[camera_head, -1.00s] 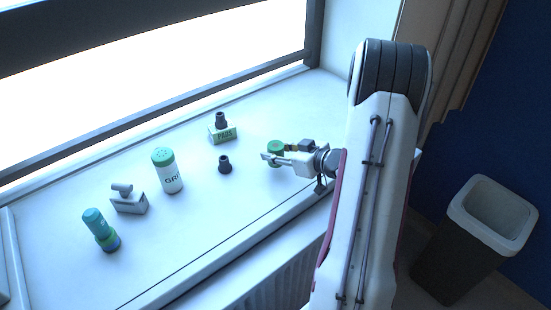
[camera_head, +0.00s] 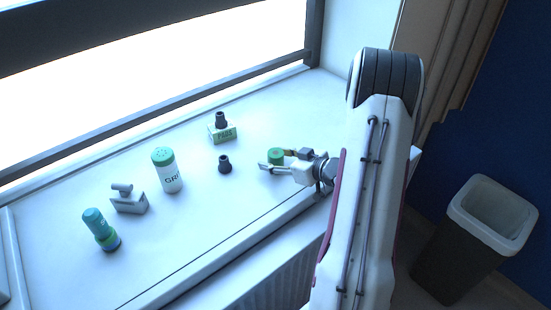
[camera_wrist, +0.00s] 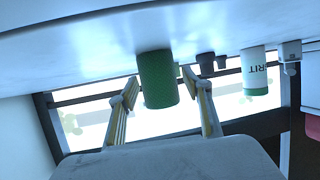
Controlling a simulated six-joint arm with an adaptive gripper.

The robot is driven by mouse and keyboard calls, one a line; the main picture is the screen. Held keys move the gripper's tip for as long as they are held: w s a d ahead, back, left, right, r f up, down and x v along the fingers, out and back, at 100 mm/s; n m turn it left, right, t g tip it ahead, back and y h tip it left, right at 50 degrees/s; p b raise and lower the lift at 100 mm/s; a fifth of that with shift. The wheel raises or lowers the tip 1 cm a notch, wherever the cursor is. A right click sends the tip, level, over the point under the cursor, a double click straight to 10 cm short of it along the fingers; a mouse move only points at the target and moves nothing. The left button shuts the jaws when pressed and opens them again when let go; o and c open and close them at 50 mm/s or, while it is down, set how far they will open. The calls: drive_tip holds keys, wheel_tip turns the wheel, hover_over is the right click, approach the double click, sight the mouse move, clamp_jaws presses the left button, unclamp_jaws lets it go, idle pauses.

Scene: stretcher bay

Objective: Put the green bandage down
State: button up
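The green bandage (camera_head: 276,155) is a short green roll upright at the right part of the white sill (camera_head: 225,210). In the wrist view the bandage (camera_wrist: 158,78) stands between my two fingers, its base appearing to rest on the sill. My gripper (camera_head: 274,161) reaches in from the right, low over the sill, with a finger on each side of the bandage. In the wrist view my gripper (camera_wrist: 160,80) shows a narrow gap between each fingertip and the roll, so it looks open around it.
A dark small fitting (camera_head: 225,164) stands left of the bandage. Further left are a green-capped shaker (camera_head: 168,172), a grey block (camera_head: 129,200) and a teal-green bottle (camera_head: 100,230). A bin (camera_head: 480,235) stands on the floor.

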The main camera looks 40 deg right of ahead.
drive_tip(key=shift+r, duration=0.15)
drive_tip(key=shift+s+r, duration=0.1)
drive_tip(key=shift+v, duration=5.9)
